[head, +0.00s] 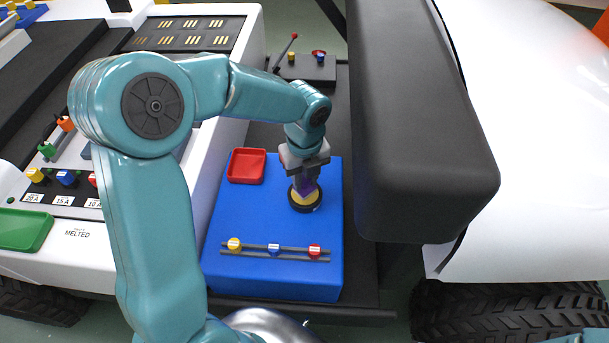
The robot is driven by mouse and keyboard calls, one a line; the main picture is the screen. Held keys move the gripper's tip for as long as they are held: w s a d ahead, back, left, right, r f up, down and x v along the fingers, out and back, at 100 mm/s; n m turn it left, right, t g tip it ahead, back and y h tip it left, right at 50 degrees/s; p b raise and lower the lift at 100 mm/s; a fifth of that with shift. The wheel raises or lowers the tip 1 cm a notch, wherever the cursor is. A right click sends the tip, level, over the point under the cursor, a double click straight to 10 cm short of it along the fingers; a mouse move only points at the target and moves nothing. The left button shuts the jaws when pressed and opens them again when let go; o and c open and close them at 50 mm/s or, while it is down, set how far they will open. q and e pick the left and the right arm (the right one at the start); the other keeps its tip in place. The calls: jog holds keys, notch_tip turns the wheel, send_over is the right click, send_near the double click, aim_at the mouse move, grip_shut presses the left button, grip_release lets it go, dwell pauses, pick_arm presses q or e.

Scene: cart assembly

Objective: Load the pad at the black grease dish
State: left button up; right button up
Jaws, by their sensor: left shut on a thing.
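The black grease dish (305,208) sits on the blue block at its right side. A pale yellow fill shows inside its dark rim. My left gripper (305,170) points down right above the dish. It is shut on a small purple piece, which looks like the pad (308,187). The pad's lower end is at or just over the yellow fill; I cannot tell whether it touches. The fingers hide part of the pad. My right gripper is out of view.
A red tray (247,166) is at the blue block's (225,282) back left. A rail (270,253) with yellow, blue and red knobs lies in front. A black padded bar (405,130) rises close on the right. A white fuse panel (85,238) stands left.

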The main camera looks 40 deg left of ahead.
pick_arm(q)
jog(key=shift+f, duration=0.5)
dwell(1.4)
notch_tip(320, 180, up, 7)
jog(key=p, duration=0.6)
jog(key=shift+p, duration=0.35)
dwell(0.3)
